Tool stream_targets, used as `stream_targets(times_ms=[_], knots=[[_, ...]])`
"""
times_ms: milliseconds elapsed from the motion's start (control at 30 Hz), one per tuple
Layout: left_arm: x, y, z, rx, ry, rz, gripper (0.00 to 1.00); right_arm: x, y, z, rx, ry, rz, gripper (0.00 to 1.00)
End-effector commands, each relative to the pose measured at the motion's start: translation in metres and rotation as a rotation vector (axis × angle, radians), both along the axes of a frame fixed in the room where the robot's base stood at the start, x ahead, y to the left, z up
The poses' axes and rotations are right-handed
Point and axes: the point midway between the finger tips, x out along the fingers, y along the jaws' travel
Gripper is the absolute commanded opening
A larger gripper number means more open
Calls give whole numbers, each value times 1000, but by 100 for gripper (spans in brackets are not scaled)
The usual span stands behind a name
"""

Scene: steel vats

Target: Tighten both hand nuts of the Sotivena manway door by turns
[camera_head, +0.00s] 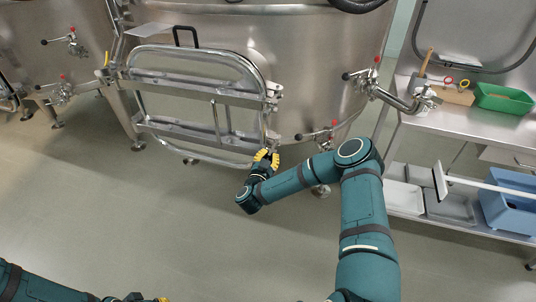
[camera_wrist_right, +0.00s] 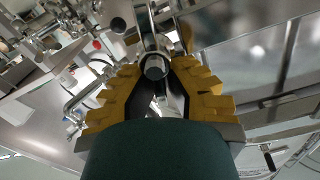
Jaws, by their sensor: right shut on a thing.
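The manway door (camera_head: 188,128) is a rounded steel frame with crossbars and a black handle, on the front of a steel vat. One hand nut (camera_head: 272,97) sits at its right edge, halfway up. My right gripper (camera_head: 267,157) is at the door's lower right corner. Its yellow fingers are closed around the lower hand nut, which they mostly hide in the head view. In the right wrist view a round metal end of the lower hand nut (camera_wrist_right: 155,68) shows between the fingers. My left gripper (camera_head: 148,299) is at the bottom edge, mostly cut off.
A steel bench (camera_head: 465,122) with a green tray (camera_head: 503,99) and brushes stands at the right. A blue tub (camera_head: 508,206) is on its lower shelf. Valves with red knobs stick out from the vats. The floor in front is clear.

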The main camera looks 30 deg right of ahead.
Motion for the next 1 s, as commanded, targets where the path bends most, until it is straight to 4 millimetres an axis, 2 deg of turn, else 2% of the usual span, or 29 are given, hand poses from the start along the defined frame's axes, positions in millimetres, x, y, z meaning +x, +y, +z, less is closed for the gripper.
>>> stream_targets(times_ms=[100, 267, 1000], knots=[[-2, 0, 9, 0, 4, -1, 0, -1, -2, 4, 56, -73, 0, 0], [-2, 0, 11, -1, 5, -1, 0, -3, -4, 0, 155, -187, -1, 0], [2, 0, -9, 1, -4, 0, 0, -11, -11, -14, 613, -724, 0, 0]])
